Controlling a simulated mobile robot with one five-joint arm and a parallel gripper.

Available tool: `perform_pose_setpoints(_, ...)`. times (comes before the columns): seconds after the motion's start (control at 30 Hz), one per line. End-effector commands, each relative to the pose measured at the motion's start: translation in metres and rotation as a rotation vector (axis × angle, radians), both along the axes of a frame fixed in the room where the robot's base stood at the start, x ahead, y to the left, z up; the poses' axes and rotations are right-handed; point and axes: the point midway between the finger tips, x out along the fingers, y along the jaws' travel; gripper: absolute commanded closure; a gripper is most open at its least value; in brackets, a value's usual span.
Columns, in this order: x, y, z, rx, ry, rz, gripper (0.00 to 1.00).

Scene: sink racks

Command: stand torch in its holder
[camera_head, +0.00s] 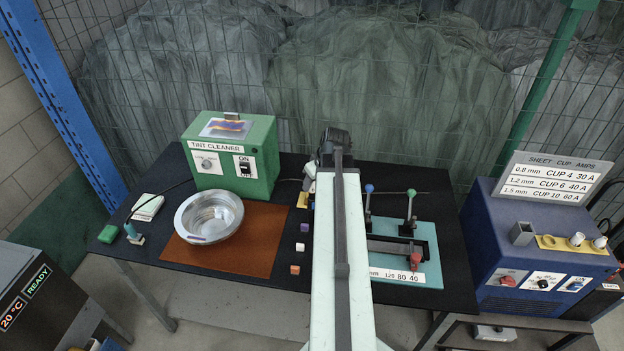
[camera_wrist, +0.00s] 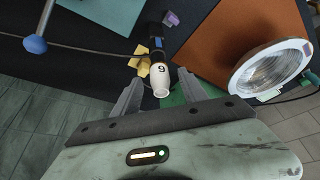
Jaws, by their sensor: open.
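The torch (camera_wrist: 157,54) has a dark body with a blue patch and a white cup marked 6. In the wrist view its cup end points toward my gripper (camera_wrist: 160,76). My gripper is open, and the cup shows between its two fingers; I cannot tell whether it is at their depth. In the head view a white end of the torch (camera_head: 309,169) shows just left of my arm, which hides the rest. A yellow piece (camera_wrist: 140,58) sits beside the torch and also shows in the head view (camera_head: 302,200); I cannot tell whether it is the holder.
A metal bowl (camera_head: 208,217) stands on a brown mat (camera_head: 240,258), in front of the green tint cleaner (camera_head: 232,155). Several small blocks lie left of my arm. A teal plate with clamps (camera_head: 425,235) is right of it. A blue welder (camera_head: 535,258) stands further right.

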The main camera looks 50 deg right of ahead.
Motion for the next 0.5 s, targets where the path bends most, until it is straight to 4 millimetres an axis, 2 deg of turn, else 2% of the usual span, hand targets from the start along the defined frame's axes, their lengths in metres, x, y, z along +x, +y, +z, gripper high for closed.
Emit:
perform_pose_setpoints(0.03, -0.006, 0.002, 0.024, 0.000, 0.000, -0.001, 0.49)
perform_pose_setpoints(0.13, -0.013, 0.004, 0.039, 0.000, 0.000, -0.001, 0.49)
perform_pose_setpoints(0.27, -0.017, 0.004, 0.045, 0.000, 0.000, 0.000, 0.49)
perform_pose_setpoints(0.5, -0.017, 0.004, 0.042, 0.000, 0.000, -0.001, 0.49)
